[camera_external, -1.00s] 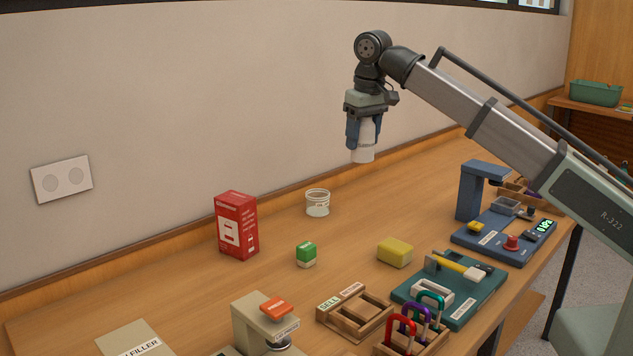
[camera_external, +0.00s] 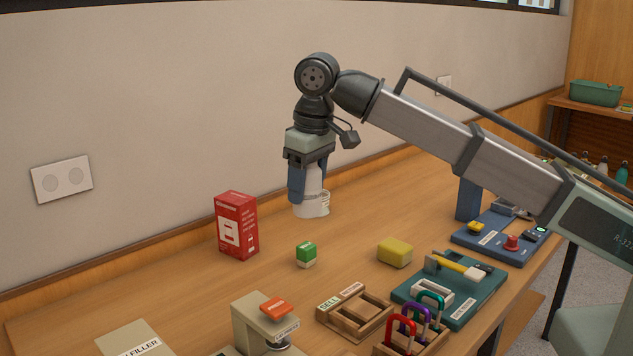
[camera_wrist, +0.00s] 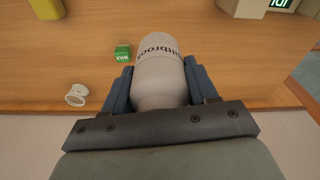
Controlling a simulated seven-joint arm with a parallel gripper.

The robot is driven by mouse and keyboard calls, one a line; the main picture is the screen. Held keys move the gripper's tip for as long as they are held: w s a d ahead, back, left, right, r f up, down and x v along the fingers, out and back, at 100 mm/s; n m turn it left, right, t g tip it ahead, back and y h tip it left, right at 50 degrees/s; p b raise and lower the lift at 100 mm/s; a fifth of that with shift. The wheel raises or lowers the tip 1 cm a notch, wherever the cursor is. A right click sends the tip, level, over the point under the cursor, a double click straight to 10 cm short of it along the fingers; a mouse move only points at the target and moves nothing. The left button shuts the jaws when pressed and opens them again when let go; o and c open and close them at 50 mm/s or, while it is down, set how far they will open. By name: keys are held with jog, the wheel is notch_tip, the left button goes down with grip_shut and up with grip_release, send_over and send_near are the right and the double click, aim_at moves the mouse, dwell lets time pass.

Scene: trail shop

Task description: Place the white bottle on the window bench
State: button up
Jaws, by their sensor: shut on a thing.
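The white bottle (camera_external: 311,181) is held between the blue fingers of my gripper (camera_external: 310,192), above the wooden bench (camera_external: 185,285) near the wall. In the wrist view the bottle (camera_wrist: 162,60) shows dark lettering, partly cut off by its curve, and my gripper (camera_wrist: 160,88) is shut around it. In the outside view its lower end overlaps a small white cup (camera_external: 324,203), so the gap between them is hard to judge. The wrist view shows the cup (camera_wrist: 76,95) apart from the bottle. I cannot tell which surface is the window bench.
A red box (camera_external: 237,226) stands left of my gripper, and a small green-and-white box (camera_external: 306,254) stands in front. A yellow block (camera_external: 394,252), wooden tray (camera_external: 355,312), padlock rack (camera_external: 410,335) and teal tool tray (camera_external: 450,290) lie to the right. A green bin (camera_external: 595,93) sits on a back shelf.

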aim_at(315, 215)
notch_tip(315, 215, down, 21)
jog(key=shift+r, duration=0.15)
dwell(0.6)
jog(key=o, duration=1.2)
jog(key=r, duration=0.4)
jog(key=d+r, duration=0.1)
jog(key=r, duration=0.3)
jog(key=s+r, duration=0.1)
jog(key=r, duration=0.3)
jog(key=shift+d, duration=0.15)
jog(key=shift+c, duration=0.4)
